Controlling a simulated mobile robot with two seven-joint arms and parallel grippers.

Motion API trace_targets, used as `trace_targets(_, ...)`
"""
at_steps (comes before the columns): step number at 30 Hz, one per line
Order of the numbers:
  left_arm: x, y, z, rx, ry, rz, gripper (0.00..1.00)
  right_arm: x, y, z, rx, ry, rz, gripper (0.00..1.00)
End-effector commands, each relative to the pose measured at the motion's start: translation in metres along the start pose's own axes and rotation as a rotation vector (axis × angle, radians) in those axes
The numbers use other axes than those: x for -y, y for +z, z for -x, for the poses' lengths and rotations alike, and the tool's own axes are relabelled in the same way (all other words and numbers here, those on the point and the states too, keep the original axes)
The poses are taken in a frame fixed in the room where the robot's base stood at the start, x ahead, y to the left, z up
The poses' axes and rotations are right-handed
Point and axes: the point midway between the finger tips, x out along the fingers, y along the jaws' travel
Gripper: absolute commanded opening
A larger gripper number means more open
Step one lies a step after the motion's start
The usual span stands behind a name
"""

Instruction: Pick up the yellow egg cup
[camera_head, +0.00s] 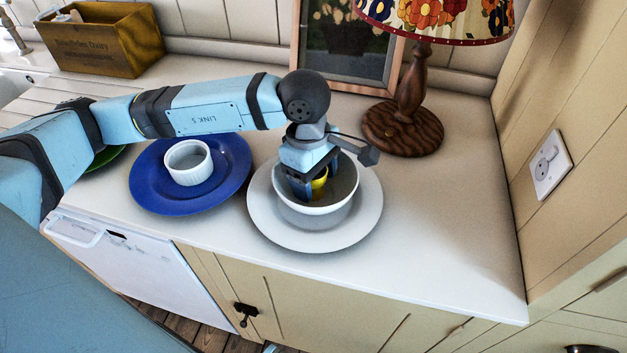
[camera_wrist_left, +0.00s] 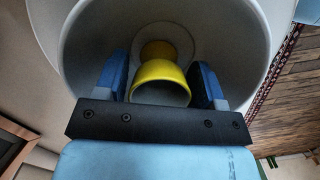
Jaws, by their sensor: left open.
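The yellow egg cup (camera_wrist_left: 160,74) stands inside a bowl (camera_wrist_left: 232,50), which is white inside the rim in the head view (camera_head: 288,209). My left gripper (camera_wrist_left: 162,84) reaches down into the bowl from above. Its two blue fingers are apart, one on each side of the egg cup's upper part, with a small gap visible on the right. In the head view my left gripper (camera_head: 308,188) hides most of the egg cup, and only a bit of yellow (camera_head: 320,182) shows. My right gripper is not in view.
The bowl stands on a white plate (camera_head: 262,226). To its left a blue plate (camera_head: 150,192) holds a white ramekin (camera_head: 188,172). A lamp (camera_head: 403,130) and a picture frame (camera_head: 297,45) stand behind. The counter is clear to the right.

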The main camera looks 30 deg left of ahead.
Motion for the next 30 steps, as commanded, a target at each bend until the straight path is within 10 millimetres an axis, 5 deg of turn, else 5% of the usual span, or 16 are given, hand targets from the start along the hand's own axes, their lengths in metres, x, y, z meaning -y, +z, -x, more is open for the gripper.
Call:
trace_targets(3,0.000,0.000,0.000,0.000,0.000,0.000,0.61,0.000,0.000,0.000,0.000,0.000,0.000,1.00)
trace_targets(9,0.000,0.000,0.001,0.000,0.000,0.000,0.23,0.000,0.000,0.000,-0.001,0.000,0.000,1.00)
trace_targets(22,-0.001,0.002,0.014,0.000,0.002,-0.001,0.23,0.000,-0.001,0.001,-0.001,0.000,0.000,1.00)
trace_targets(30,-0.001,0.009,0.071,0.001,0.006,-0.002,0.23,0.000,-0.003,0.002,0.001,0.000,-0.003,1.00)
